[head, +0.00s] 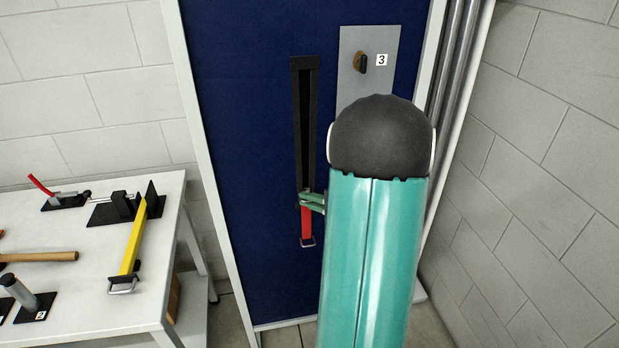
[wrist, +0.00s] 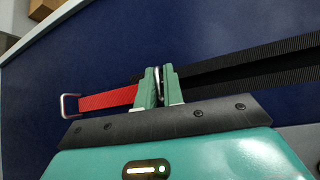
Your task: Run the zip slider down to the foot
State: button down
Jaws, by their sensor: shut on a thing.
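A black zip strip (head: 304,120) runs vertically down the blue panel in the head view. A red strap (head: 307,226) with a metal loop hangs at its lower end. My gripper (head: 308,201) is at the lower part of the strip, just above the red strap. In the wrist view my gripper (wrist: 159,88) is shut on the zip slider (wrist: 157,84), a small metal piece mostly hidden between the fingers. There the red strap (wrist: 108,100) lies left of the fingers, and the parted black zip tapes (wrist: 245,70) run off to the right.
A white table (head: 80,290) at left holds a yellow-handled tool (head: 135,240), a hammer and other fixtures. Grey pipes and a block wall stand at right.

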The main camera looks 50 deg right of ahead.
jog(key=shift+f, duration=1.25)
jog(key=c, duration=1.6)
grip_release()
jog(key=shift+w+f, duration=0.1)
jog(key=v, duration=1.4)
